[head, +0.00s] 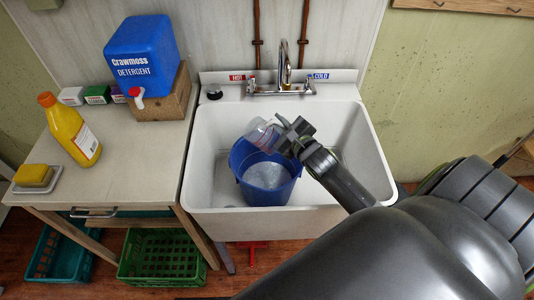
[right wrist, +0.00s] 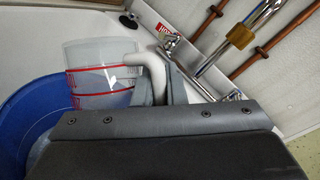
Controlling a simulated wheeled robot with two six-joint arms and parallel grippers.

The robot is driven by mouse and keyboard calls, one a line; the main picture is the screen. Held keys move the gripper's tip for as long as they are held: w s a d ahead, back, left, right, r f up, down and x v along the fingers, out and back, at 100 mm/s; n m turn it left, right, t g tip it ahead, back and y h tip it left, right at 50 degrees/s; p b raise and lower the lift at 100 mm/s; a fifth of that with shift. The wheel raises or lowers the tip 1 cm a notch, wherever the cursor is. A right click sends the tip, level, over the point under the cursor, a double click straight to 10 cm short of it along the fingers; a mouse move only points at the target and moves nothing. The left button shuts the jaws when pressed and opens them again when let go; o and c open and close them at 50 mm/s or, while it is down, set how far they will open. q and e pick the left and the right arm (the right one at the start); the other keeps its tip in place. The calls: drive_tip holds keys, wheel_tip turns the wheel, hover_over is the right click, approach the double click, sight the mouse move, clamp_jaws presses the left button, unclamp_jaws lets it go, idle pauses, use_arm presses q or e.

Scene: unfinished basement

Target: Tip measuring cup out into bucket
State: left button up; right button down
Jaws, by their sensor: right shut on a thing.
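The clear measuring cup (head: 262,133) with red markings is over the back rim of the blue bucket (head: 265,185) in the head view, and looks tilted there. My right gripper (head: 290,132) is shut on the cup's handle. In the right wrist view the cup (right wrist: 100,75) shows red lines, and its pale handle (right wrist: 152,72) sits between the fingers (right wrist: 157,85). The blue bucket wall (right wrist: 30,110) is at the left of that view. The bucket stands in the sink and holds something pale and greyish. Whether anything remains in the cup is unclear. My left gripper is not seen.
The white sink (head: 215,135) has a faucet (head: 285,70) at its back, close behind the gripper. On the bench at left stand a blue detergent container (head: 142,52) on a wooden block, a yellow bottle (head: 70,130) and a sponge on a dish (head: 36,178). Green crates lie below.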

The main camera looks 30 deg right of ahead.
sight(251, 125)
drive_tip(key=shift+w+a+r+n+g+p, duration=0.7)
drive_tip(key=shift+w+a+n+p, duration=0.25)
drive_tip(key=shift+p, duration=1.65)
drive_tip(key=shift+a+p, duration=0.2)
drive_tip(key=shift+p, duration=0.15)
drive_tip(key=shift+w+a+f+g+h, duration=0.2)
drive_tip(key=shift+g+h, duration=0.1)
drive_tip(key=shift+w+a+n+p, duration=0.15)
drive_tip(key=shift+n+p, duration=0.1)
drive_tip(key=shift+p, duration=0.2)
drive_tip(key=shift+w+a+n+g+h+p, duration=0.4)
drive_tip(key=shift+w+a+n+g+p, duration=0.3)
drive_tip(key=shift+w+a+g+p, duration=0.4)
drive_tip(key=shift+w+a+f+n+g+h, duration=0.4)
drive_tip(key=shift+a+f+n, duration=0.1)
drive_tip(key=shift+a+f, duration=0.05)
drive_tip(key=w+a+f+n+g+h+b, duration=0.5)
drive_tip(key=f+n+g+h+b, duration=0.1)
drive_tip(key=b, duration=0.8)
drive_tip(key=n+g+h, duration=0.1)
drive_tip(key=n+h, duration=0.1)
drive_tip(key=h, duration=0.1)
drive_tip(key=shift+a+g, duration=0.35)
drive_tip(key=shift+g, duration=0.05)
